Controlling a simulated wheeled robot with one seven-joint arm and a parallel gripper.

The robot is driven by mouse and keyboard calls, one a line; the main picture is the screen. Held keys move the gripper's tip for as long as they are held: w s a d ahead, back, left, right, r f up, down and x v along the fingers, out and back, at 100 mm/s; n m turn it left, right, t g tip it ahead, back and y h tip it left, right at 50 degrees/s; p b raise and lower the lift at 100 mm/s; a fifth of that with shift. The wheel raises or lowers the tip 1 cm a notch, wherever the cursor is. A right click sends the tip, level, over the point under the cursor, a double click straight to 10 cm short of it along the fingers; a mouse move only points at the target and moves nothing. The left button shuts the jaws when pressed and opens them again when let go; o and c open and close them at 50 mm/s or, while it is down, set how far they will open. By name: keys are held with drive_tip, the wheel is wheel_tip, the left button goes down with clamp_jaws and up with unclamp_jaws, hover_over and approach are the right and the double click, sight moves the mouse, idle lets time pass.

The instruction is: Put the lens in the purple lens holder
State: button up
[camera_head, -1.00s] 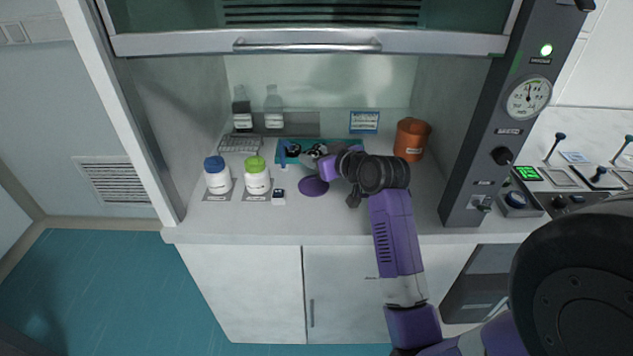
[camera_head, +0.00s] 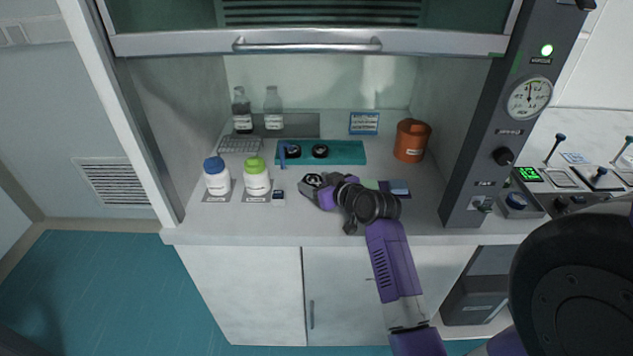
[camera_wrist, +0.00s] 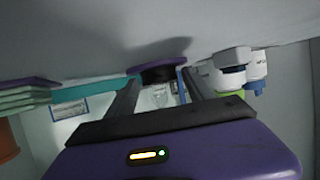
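My gripper (camera_head: 312,181) is low over the bench, in front of the teal tray. A black-rimmed round lens (camera_wrist: 160,76) sits between its two fingertips, which appear closed on its sides. The flat purple disc of the lens holder (camera_wrist: 150,67) lies on the bench right by the lens in the wrist view, which is upside down. I cannot tell whether lens and holder touch. In the head view the gripper and lens hide the purple holder. The teal tray (camera_head: 353,153) holds two black rings, left (camera_head: 292,151) and middle (camera_head: 320,151).
A blue-capped bottle (camera_head: 216,178) and a green-capped bottle (camera_head: 257,178) stand to the left. An orange-brown container (camera_head: 411,141) stands at the right. Flat green and blue pieces (camera_head: 399,187) lie right of my gripper. Two clear bottles stand at the back left.

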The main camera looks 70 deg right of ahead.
drive_tip(key=shift+o, duration=0.2)
drive_tip(key=shift+r, duration=0.15)
drive_tip(key=shift+s+a+r, duration=0.1)
drive_tip(key=shift+s, duration=0.05)
drive_tip(key=v, duration=1.1)
drive_tip(key=shift+s+a, duration=0.2)
